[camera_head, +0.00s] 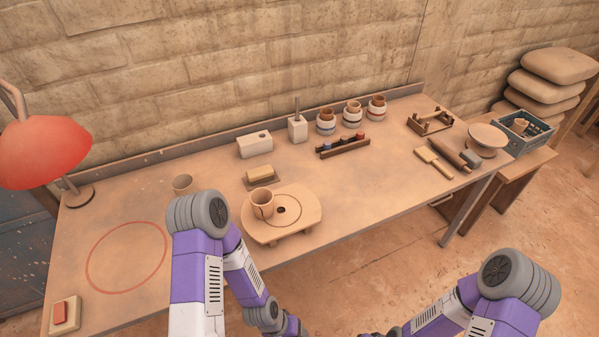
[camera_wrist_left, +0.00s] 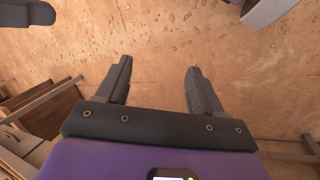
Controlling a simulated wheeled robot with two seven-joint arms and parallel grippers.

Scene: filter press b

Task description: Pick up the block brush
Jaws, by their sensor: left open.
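Two things in the head view could be the block brush, and I cannot tell for certain which. One is a small block with a yellowish layer (camera_head: 260,172), lying on a small dark-edged base in the middle of the table. The other is a flat pale wooden paddle-shaped piece with a handle (camera_head: 430,158), lying near the table's right end. My left gripper (camera_wrist_left: 160,85) is open and empty in the left wrist view, with bare floor beyond its fingers. It does not show in the head view. My right gripper is out of view; only its arm shows at the lower right.
The worktable (camera_head: 350,190) holds a cup (camera_head: 263,204) on a round-ended board (camera_head: 302,212), banded jars (camera_head: 352,115), a dark rack (camera_head: 343,147) and a dish (camera_head: 487,139). An orange lamp (camera_head: 45,152) stands at left. The red-ringed area (camera_head: 128,258) is clear.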

